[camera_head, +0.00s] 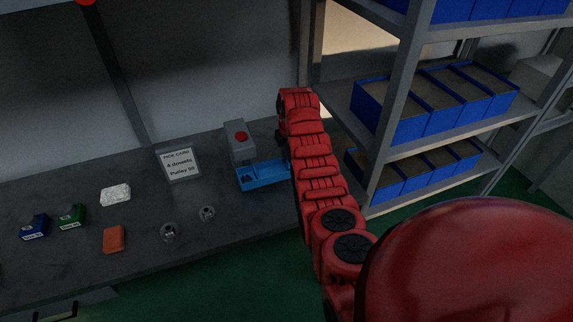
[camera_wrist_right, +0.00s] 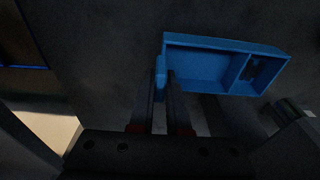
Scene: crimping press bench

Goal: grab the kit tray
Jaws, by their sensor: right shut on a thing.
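The kit tray (camera_head: 268,176) is a shallow blue tray on the grey bench, beside the foot of the press. In the right wrist view the kit tray (camera_wrist_right: 200,66) shows a large compartment and a smaller one with something dark in it. My right gripper (camera_wrist_right: 162,82) is shut on the tray's near-left end, one finger on each side of a blue wall or tab. In the head view my red right arm hides the gripper and the tray's right end. I cannot tell whether the tray is lifted. My left gripper is not in view.
A grey press with a red button (camera_head: 240,136) stands right behind the tray. A pick card (camera_head: 180,164), a white block (camera_head: 116,195), blue (camera_head: 34,227) and green (camera_head: 72,216) boxes, an orange block (camera_head: 114,239) and two small metal parts lie leftward. Shelving (camera_head: 395,100) with blue bins stands right.

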